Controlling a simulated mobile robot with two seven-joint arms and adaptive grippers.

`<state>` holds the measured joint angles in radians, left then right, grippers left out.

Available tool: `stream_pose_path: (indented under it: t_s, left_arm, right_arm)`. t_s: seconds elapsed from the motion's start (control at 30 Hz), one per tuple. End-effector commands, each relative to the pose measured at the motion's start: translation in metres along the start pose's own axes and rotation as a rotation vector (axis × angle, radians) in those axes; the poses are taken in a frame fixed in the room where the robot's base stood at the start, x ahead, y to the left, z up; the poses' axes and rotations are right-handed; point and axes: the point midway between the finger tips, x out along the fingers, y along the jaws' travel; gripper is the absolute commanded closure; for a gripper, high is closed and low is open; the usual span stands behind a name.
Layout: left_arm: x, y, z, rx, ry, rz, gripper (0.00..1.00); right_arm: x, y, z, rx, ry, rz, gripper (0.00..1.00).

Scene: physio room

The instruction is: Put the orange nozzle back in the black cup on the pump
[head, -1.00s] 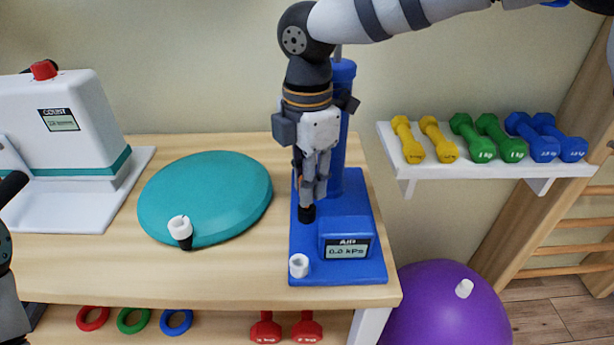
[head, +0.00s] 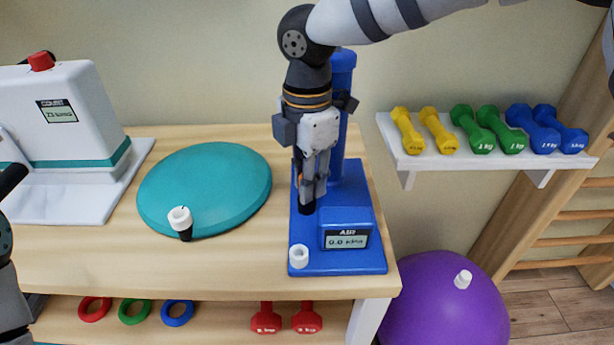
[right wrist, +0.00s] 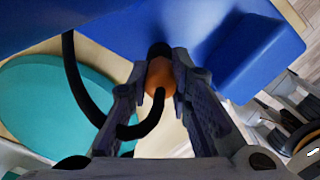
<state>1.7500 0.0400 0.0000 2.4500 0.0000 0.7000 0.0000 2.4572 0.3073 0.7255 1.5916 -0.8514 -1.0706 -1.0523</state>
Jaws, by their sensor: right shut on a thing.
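The blue pump (head: 372,262) stands on the right end of the table, with a display reading about 0.0. My right gripper (head: 312,195) points down over its base, just above the black cup (head: 306,209). In the right wrist view the gripper (right wrist: 160,85) is shut on the orange nozzle (right wrist: 158,76), between its fingers. A black hose (right wrist: 78,85) loops from the nozzle's near end. Its far end meets the black cup (right wrist: 159,50); I cannot tell how deep it sits. My left gripper is not in view.
A teal disc (head: 205,185) with a white-topped valve (head: 180,220) lies left of the pump. A white socket (head: 299,256) sits on the pump's front left corner. A white machine (head: 70,115) stands at left. A dumbbell shelf (head: 480,163) and purple ball (head: 440,310) are at right.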

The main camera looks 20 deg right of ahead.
Motion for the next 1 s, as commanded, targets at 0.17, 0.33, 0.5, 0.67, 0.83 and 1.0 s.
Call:
stream_pose_path:
  t_s: [0.17,0.33,0.5,0.67,0.83,1.0]
  left_arm:
    - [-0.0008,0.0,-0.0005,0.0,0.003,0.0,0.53]
    - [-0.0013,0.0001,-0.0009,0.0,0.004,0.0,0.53]
    - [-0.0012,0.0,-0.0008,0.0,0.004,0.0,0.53]
    - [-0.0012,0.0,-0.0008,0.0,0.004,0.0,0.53]
    - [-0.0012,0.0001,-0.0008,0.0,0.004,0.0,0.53]
    - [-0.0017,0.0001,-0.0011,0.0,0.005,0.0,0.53]
  right_arm:
    - [0.0022,0.0002,-0.0003,0.0,0.0,0.001,1.0]
    - [0.0049,0.0,-0.0001,0.0,0.0,0.0,1.0]
    - [0.0054,0.0,0.0,0.0,0.0,0.0,0.58]
    - [0.0054,0.0,0.0,0.0,0.0,0.0,0.58]
    - [0.0055,-0.0001,0.0001,0.0,0.0,0.0,0.55]
    - [0.0043,0.0,0.0001,0.0,0.0,0.001,0.55]
